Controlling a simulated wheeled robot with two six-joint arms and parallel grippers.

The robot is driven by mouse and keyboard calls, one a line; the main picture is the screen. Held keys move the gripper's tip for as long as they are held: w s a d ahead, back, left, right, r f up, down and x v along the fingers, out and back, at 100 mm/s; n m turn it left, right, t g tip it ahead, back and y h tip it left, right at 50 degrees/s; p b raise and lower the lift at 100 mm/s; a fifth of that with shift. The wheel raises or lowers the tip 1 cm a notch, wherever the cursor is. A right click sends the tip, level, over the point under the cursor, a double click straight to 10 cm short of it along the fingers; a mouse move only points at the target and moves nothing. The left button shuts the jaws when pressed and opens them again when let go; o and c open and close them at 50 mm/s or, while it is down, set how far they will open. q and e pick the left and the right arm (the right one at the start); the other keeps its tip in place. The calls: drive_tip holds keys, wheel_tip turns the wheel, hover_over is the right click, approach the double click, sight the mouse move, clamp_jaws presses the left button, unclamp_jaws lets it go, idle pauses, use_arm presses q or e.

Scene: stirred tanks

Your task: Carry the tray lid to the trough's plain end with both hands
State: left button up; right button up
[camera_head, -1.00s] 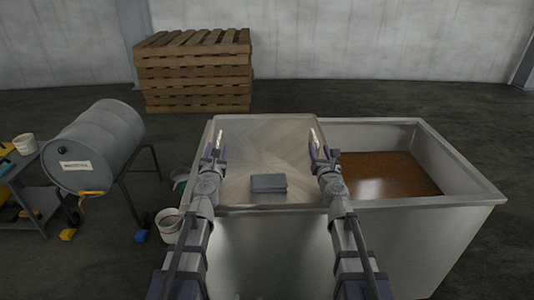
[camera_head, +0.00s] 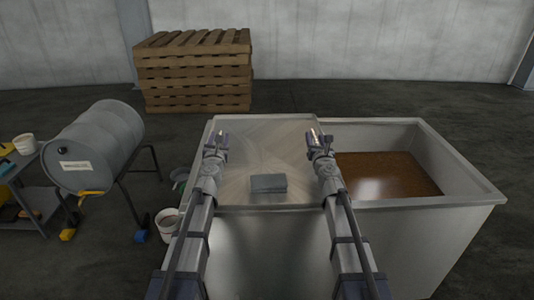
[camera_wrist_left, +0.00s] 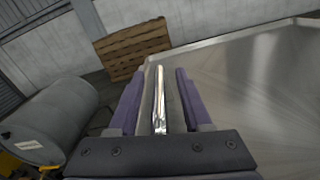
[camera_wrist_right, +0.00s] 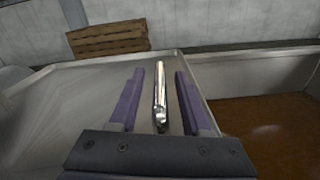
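The tray lid (camera_head: 266,150) is a flat, brushed-metal sheet lying over the left part of the metal trough (camera_head: 470,178). Two shiny bar handles stand near its left and right sides: the left handle (camera_wrist_left: 160,95) and the right handle (camera_wrist_right: 160,98). My left gripper (camera_head: 217,143) is open, its fingers on either side of the left handle with gaps. My right gripper (camera_head: 319,140) is open around the right handle in the same way. In the head view the grippers largely hide the handles.
A small grey block (camera_head: 268,183) sits at the lid's near edge. The trough's right part is uncovered and holds brown liquid (camera_head: 388,175). A grey drum (camera_head: 100,148) on a stand and a white bucket (camera_head: 168,226) are at left. Stacked pallets (camera_head: 195,72) stand behind.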

use_arm(q)
clamp_jaws()
use_arm(e)
clamp_jaws()
idle(0.9)
